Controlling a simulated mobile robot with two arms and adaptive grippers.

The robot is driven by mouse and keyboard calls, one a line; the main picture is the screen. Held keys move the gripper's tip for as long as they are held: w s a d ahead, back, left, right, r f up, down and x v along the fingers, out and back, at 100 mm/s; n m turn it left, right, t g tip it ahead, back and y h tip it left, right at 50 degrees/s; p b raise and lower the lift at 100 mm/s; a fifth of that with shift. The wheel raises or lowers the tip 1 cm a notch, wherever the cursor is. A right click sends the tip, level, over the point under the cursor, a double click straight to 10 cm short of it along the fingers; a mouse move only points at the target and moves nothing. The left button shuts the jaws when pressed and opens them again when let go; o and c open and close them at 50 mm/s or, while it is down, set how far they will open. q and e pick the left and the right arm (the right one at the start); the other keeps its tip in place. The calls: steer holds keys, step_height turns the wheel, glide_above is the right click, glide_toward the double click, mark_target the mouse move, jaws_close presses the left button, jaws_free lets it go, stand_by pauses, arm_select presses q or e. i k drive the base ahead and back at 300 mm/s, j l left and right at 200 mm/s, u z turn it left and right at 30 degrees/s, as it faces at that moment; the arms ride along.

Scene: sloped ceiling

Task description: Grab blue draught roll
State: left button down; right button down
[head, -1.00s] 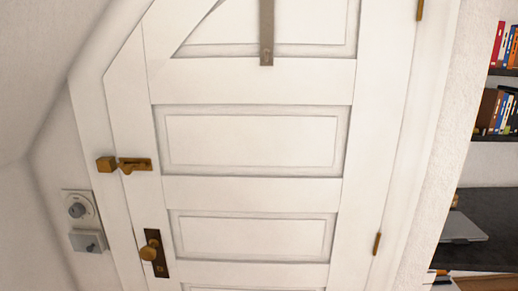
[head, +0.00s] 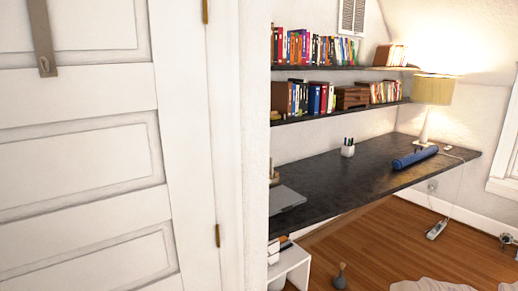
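The blue draught roll (head: 414,158) lies on the dark desk (head: 345,180), near its far right end, close to the base of a lamp. It is a short blue cylinder lying on its side. Neither of my grippers shows in the head view.
A white panelled door (head: 90,170) fills the left. The lamp (head: 432,95), a pen cup (head: 348,148) and a laptop (head: 286,198) stand on the desk. Book shelves (head: 335,70) hang above. A power strip (head: 436,230) and a dark object (head: 340,275) are on the wooden floor (head: 385,240).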

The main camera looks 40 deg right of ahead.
mark_target(398, 164)
steer(key=z, duration=2.35)
steer(key=i+z, duration=0.2)
steer(key=i, duration=0.45)
steer(key=i+l+z, duration=0.1)
steer(key=i, duration=2.25)
